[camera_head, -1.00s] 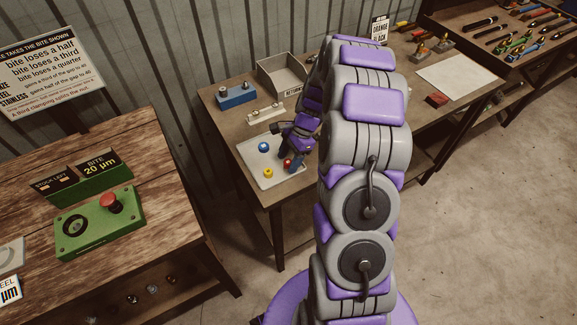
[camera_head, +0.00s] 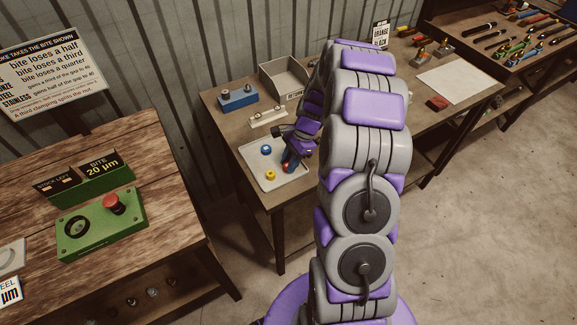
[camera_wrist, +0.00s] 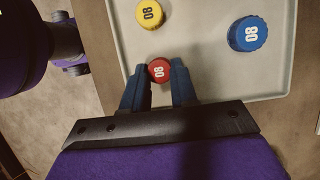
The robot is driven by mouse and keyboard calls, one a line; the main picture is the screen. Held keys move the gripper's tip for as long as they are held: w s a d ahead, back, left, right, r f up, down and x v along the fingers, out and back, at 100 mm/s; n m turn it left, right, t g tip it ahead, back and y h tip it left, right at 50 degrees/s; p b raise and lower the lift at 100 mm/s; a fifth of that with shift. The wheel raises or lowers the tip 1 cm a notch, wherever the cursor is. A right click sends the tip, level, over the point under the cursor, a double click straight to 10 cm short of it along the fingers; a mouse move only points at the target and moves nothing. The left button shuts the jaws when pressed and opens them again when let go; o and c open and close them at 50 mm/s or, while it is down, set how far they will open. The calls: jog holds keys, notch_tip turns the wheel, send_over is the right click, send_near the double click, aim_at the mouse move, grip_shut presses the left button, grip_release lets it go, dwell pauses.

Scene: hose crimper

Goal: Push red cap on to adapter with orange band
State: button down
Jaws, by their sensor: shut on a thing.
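The red cap (camera_wrist: 159,70), marked 08, sits between the two fingertips of my gripper (camera_wrist: 160,82) in the wrist view. My gripper is shut on it, over the pale tray. In the head view my gripper (camera_head: 290,162) is at the tray's right side, and the red cap is mostly hidden there. Adapters with orange bands cannot be made out clearly. Small brass-like fittings (camera_head: 422,53) stand on blocks at the back right of the table, too small to tell their bands.
The tray (camera_head: 262,182) also holds a blue cap (camera_head: 266,149) and a yellow cap (camera_head: 270,175). A blue block (camera_head: 238,98), a white rack (camera_head: 267,117) and an open box (camera_head: 288,82) stand behind. A white sheet (camera_head: 455,79) lies right.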

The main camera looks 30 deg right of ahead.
jog(key=shift+p+v, duration=1.25)
jog(key=shift+v, duration=0.45)
jog(key=shift+a+r+p, duration=0.25)
jog(key=shift+r+p, duration=0.4)
jog(key=shift+r, duration=0.35)
jog(key=shift+a+r+p, duration=0.25)
jog(key=shift+r+p, duration=0.4)
jog(key=shift+r, duration=0.3)
jog(key=shift+d+f, duration=0.15)
